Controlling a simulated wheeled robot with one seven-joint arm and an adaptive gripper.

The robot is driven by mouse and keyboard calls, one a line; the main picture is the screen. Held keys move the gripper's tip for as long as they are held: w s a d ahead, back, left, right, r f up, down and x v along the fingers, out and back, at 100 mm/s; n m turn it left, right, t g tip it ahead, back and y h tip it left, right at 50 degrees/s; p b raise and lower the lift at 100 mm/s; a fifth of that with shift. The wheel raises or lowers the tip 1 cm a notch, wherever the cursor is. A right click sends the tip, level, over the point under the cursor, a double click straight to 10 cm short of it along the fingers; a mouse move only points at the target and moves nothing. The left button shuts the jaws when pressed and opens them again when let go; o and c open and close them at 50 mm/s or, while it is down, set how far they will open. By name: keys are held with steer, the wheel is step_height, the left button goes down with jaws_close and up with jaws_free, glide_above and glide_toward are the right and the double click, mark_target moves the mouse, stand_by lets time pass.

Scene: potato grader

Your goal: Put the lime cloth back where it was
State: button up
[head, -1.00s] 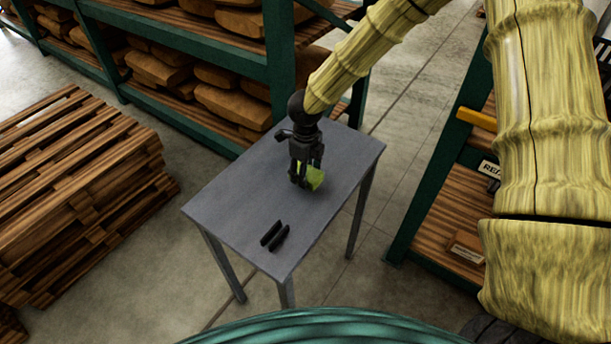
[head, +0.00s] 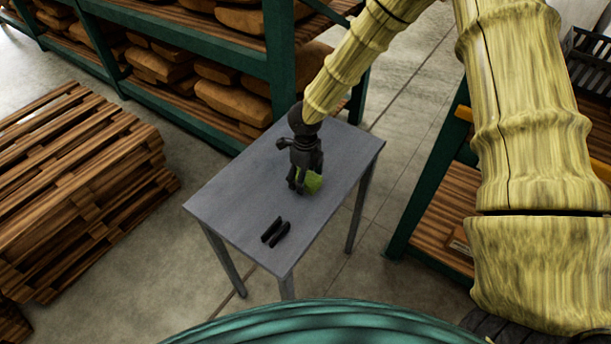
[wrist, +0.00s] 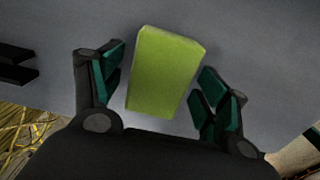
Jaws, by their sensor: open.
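The lime cloth (head: 313,182) is a small lime-green block shape on the grey table (head: 240,198), partly hidden behind my gripper in the head view. My gripper (head: 297,186) points down at it from above. In the wrist view the lime cloth (wrist: 163,72) lies between the two spread fingers of my gripper (wrist: 160,98), with a gap on each side. My gripper is open, and the cloth is slightly tilted relative to the fingers.
Two small black bars (head: 275,232) lie on the table nearer its front corner. A stack of wooden pallets (head: 80,190) stands at the left. A green rack (head: 190,60) with brown sacks is behind the table, and another shelf (head: 435,220) stands at the right.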

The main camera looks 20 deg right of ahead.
steer(key=shift+r, duration=0.15)
step_height(320, 180, up, 12)
steer(key=b, duration=0.2)
stand_by(0.4)
steer(key=shift+f, duration=0.2)
